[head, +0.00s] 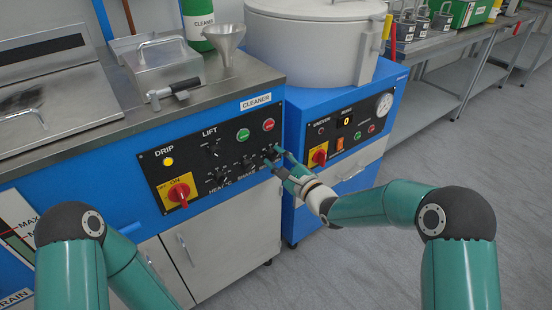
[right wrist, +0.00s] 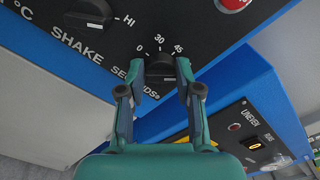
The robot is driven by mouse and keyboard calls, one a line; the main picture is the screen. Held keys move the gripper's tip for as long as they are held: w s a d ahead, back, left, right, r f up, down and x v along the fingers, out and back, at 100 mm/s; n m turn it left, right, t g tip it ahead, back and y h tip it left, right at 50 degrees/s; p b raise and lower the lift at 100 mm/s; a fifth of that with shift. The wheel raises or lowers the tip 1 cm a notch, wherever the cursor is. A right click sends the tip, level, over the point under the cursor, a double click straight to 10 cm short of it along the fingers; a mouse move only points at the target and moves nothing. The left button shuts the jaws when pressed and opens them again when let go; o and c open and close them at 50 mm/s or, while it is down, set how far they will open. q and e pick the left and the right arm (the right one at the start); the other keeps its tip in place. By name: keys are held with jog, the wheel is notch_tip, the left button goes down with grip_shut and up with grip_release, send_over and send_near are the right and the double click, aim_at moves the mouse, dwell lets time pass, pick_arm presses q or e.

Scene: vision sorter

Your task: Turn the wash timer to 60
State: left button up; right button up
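The timer knob (right wrist: 160,68) is a small black dial on the black front panel (head: 228,152) of the blue cleaner. In the right wrist view, the numbers 0, 30 and 45 show around it, with the partly covered word SECONDS at its lower left. Any 60 mark is hidden or unreadable, and I cannot read the pointer surely. My right gripper (right wrist: 160,67) is open, one finger on each side of the knob, with narrow gaps visible. In the head view my right gripper (head: 276,160) is at the panel's right end. My left gripper is out of view.
The shake knob (right wrist: 90,14) is close by on the left. A green button (head: 243,135) and a red button (head: 268,125) sit above. A red-and-yellow switch (head: 179,192) is further left. A second blue machine (head: 348,120) stands close on the right.

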jog(key=shift+o, duration=1.4)
jog(key=shift+d+f, duration=0.1)
jog(key=shift+f, duration=0.15)
jog(key=shift+o, duration=0.5)
jog(key=shift+r, duration=0.2)
jog(key=v, duration=1.1)
jog(key=shift+s+d, duration=0.15)
jog(key=shift+s, duration=0.25)
jog(key=shift+f, duration=0.1)
